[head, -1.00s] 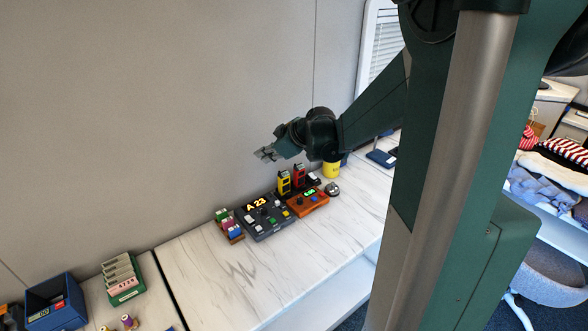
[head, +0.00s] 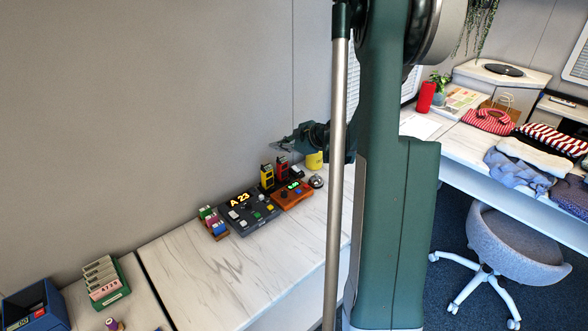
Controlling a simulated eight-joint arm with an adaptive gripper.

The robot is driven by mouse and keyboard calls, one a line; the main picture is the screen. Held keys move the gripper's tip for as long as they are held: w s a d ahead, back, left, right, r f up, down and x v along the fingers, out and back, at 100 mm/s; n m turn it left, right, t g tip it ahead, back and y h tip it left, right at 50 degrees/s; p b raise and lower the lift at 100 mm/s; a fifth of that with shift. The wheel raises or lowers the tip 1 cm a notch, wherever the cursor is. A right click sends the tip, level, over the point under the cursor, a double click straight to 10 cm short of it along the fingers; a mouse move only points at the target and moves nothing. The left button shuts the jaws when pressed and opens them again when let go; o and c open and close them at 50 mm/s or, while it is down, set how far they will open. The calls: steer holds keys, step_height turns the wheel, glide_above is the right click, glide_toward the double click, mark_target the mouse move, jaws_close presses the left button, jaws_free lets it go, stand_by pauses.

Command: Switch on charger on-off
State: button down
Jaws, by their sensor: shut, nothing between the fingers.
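A yellow handset (head: 267,176) and a red handset (head: 282,169) stand upright side by side at the back of the white counter, seemingly in a dark charger whose base is mostly hidden. An orange box (head: 290,197) with a green display and knobs sits just in front of them. I cannot make out which control is the charger's on-off switch. My gripper (head: 278,147) is shut and empty, pointing left. It appears in the picture just above the handsets, apart from them and near the wall.
A dark console (head: 248,214) reading "A 23" stands left of the orange box. A rack of coloured blocks (head: 213,223) is beside it. A silver bell (head: 316,181) and a yellow cup (head: 314,160) are at right. The counter's front (head: 235,268) is clear.

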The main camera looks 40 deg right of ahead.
steer(key=d+f+n, duration=0.1)
steer(key=d+f, duration=0.2)
steer(key=d, duration=0.2)
steer(key=d+f+t, duration=0.1)
steer(key=d+f, duration=0.2)
steer(key=d, duration=0.2)
steer(key=shift+s+d+f+n+b, duration=0.15)
steer(key=shift+s+d+n+b, duration=0.2)
steer(key=shift+s+n, duration=0.05)
steer(key=shift+f, duration=0.15)
steer(key=shift+w+f+b, duration=0.5)
steer(key=shift+f+b, duration=0.15)
steer(key=shift+f, duration=0.7)
steer(key=shift+w+f+b, duration=0.5)
steer(key=shift+f+b, duration=0.15)
steer(key=shift+f, duration=0.65)
steer(key=shift+w+f+b, duration=0.5)
steer(key=shift+f+b, duration=0.15)
steer(key=shift+f, duration=0.7)
steer(key=shift+w+f+b, duration=0.3)
steer(key=shift+f+b, duration=0.35)
steer(key=shift+f, duration=0.1)
steer(key=shift+s+r, duration=0.1)
steer(key=shift+r, duration=0.15)
steer(key=shift+s+r, duration=0.2)
steer(key=shift+r, duration=0.3)
